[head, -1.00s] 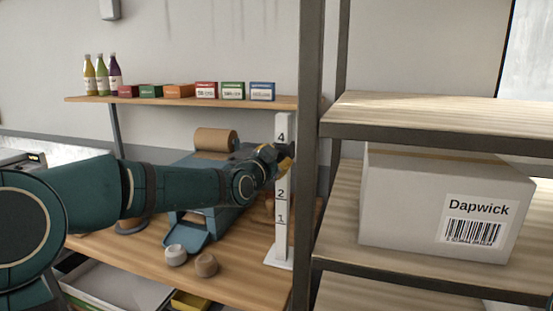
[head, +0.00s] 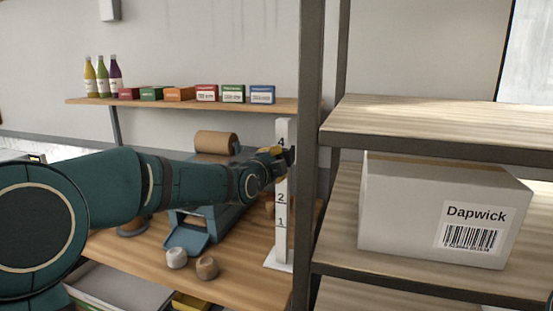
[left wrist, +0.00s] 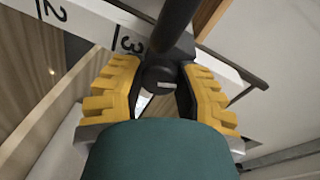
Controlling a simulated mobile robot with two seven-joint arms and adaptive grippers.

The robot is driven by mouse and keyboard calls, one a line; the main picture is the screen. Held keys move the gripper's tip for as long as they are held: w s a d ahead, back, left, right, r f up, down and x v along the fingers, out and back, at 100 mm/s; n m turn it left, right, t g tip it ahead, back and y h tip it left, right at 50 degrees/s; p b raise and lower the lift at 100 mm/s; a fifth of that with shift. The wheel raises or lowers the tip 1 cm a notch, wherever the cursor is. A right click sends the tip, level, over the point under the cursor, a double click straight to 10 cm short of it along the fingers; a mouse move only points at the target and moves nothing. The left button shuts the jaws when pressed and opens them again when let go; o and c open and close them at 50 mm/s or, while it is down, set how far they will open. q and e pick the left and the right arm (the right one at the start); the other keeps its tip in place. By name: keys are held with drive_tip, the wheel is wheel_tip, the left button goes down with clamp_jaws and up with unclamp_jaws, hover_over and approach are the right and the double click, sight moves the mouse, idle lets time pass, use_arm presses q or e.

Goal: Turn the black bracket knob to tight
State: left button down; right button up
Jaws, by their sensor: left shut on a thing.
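A white post (head: 282,230) with black numbers stands upright on the bench, next to the dark shelf upright. My left gripper (head: 274,157) is at the post's upper part and covers the area around the number 3. In the left wrist view its yellow ribbed fingers (left wrist: 165,88) are closed on both sides of the black knob (left wrist: 159,79), which has a short pale mark on its face. The black bracket (left wrist: 180,50) sits on the post (left wrist: 90,25) by the number 3, with a dark rod crossing it. The knob is hidden in the head view.
A teal machine with a brown paper roll (head: 216,142) stands behind my forearm. A grey metal shelf with a Dapwick box (head: 400,215) stands close right of the post.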

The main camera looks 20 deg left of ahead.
use_arm(q)
drive_tip(key=shift+d+r+m+y+p, duration=0.15)
drive_tip(key=shift+m+y+p, duration=0.15)
drive_tip(key=shift+m+p, duration=1)
drive_tip(key=shift+m, duration=0.5)
drive_tip(key=c, duration=0.6)
unclamp_jaws()
drive_tip(key=shift+w, duration=0.1)
drive_tip(key=s+a+r, duration=0.1)
drive_tip(key=s, duration=1.1)
drive_tip(key=shift+a+r, duration=0.15)
